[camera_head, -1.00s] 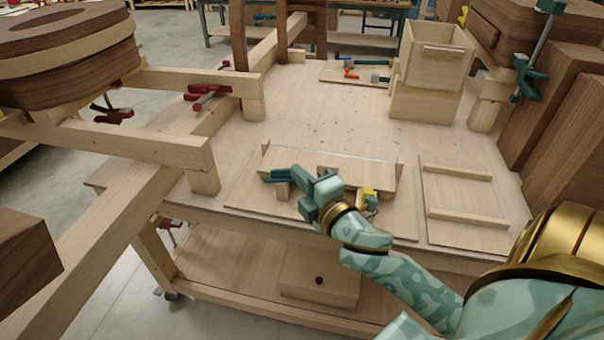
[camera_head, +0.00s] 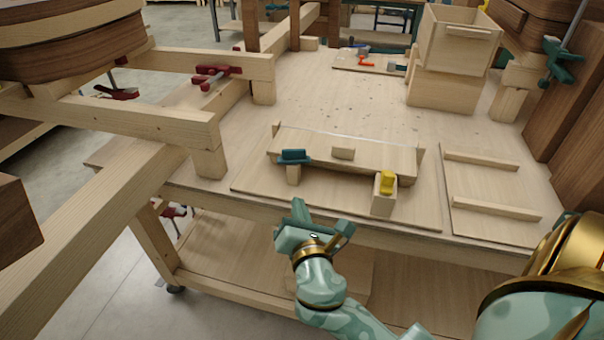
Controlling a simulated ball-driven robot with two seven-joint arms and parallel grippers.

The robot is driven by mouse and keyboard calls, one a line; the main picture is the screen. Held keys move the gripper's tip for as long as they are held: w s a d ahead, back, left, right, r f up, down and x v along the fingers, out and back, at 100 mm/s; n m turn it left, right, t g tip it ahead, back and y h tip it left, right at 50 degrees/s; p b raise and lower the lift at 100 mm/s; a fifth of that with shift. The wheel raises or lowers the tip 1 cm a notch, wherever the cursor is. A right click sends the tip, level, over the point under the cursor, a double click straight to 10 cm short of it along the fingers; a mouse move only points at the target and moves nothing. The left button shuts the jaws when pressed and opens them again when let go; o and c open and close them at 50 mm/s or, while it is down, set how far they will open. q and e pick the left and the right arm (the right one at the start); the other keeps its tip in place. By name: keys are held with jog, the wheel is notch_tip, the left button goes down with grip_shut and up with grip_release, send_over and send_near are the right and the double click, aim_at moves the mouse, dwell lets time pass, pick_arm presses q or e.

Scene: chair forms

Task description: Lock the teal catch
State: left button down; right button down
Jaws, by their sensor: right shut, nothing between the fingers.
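The teal catch (camera_head: 294,156) sits at the left end of a wooden flap (camera_head: 342,142) on a board (camera_head: 262,182) on the workbench. It lies lengthwise along the flap, above a small wooden block. A yellow catch (camera_head: 387,182) stands on a wooden block at the right of the flap. My right gripper (camera_head: 297,212) is in front of the bench edge, below and apart from the teal catch, shut and empty. My left gripper is not in view.
A board with two rails (camera_head: 490,209) lies to the right. A wooden box (camera_head: 456,45) stands on a block at the back right. Small tools (camera_head: 366,59) lie at the back. Clamped beams (camera_head: 150,125) stand at the left.

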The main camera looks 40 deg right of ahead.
aim_at(304, 154)
jog(key=n, duration=0.1)
jog(key=d+n+h, duration=0.1)
jog(key=n, duration=0.1)
jog(key=s+n+h, duration=0.1)
jog(key=shift+s+d+r+n, duration=0.1)
jog(key=shift+d+r+n, duration=0.15)
jog(key=shift+r+n, duration=0.1)
jog(key=shift+d, duration=0.1)
jog(key=b+x, duration=0.1)
jog(key=x, duration=1.3)
jog(key=shift+s+f, duration=0.1)
jog(key=shift+f, duration=0.05)
jog(key=shift+d, duration=0.1)
jog(key=shift+d+n+y+p, duration=0.15)
jog(key=shift+n+y+p, duration=0.15)
jog(key=shift+n+y, duration=0.1)
